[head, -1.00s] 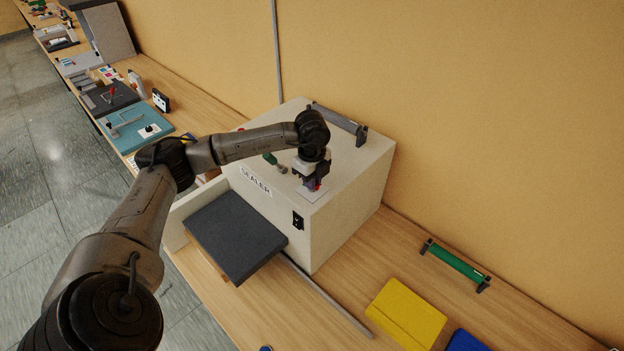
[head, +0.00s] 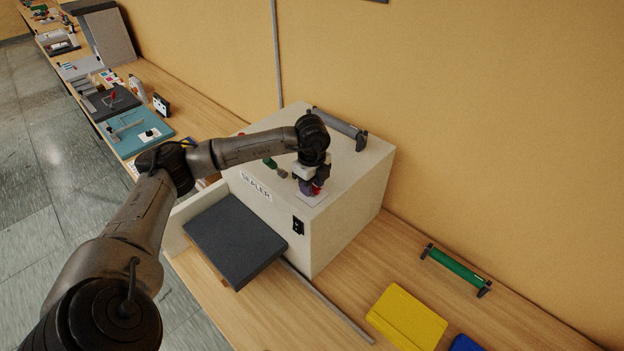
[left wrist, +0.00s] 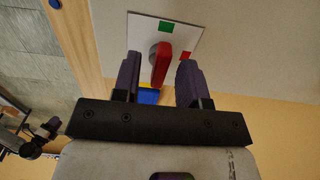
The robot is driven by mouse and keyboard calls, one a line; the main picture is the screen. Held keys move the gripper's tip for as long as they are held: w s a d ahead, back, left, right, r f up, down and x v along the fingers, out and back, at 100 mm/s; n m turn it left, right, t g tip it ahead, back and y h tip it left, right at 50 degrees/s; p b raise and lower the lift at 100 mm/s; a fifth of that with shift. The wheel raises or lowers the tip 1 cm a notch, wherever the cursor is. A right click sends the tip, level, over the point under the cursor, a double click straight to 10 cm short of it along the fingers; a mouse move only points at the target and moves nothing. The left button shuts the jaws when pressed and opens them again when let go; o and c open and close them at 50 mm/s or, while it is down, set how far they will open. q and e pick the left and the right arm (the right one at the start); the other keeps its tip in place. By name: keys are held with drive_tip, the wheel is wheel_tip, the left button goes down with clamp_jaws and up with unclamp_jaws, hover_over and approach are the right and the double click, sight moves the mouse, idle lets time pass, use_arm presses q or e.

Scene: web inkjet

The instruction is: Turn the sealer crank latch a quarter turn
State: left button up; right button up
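The sealer (head: 345,215) is a cream box on the bench with a "SEALER" label on its front. Its red crank latch (left wrist: 160,62) sits on a white plate (left wrist: 192,35) with a green mark and a red mark; in the head view the latch is mostly hidden by my gripper. My left gripper (left wrist: 157,80) is open, with one purple finger on each side of the red latch and a visible gap to both. In the head view my left gripper (head: 311,187) is low over the plate on the sealer's top. My right gripper is not in view.
A dark grey shelf (head: 235,238) juts from the sealer's front. A green-handled part (head: 270,162) and a grey bar handle (head: 340,129) are on its top. A yellow box (head: 407,317) and a green roller (head: 456,266) lie on the bench at right.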

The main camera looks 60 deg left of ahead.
use_arm(q)
wheel_tip(320, 180, up, 14)
drive_tip(key=b, duration=0.1)
idle(0.5)
drive_tip(key=shift+f, duration=0.1)
idle(0.4)
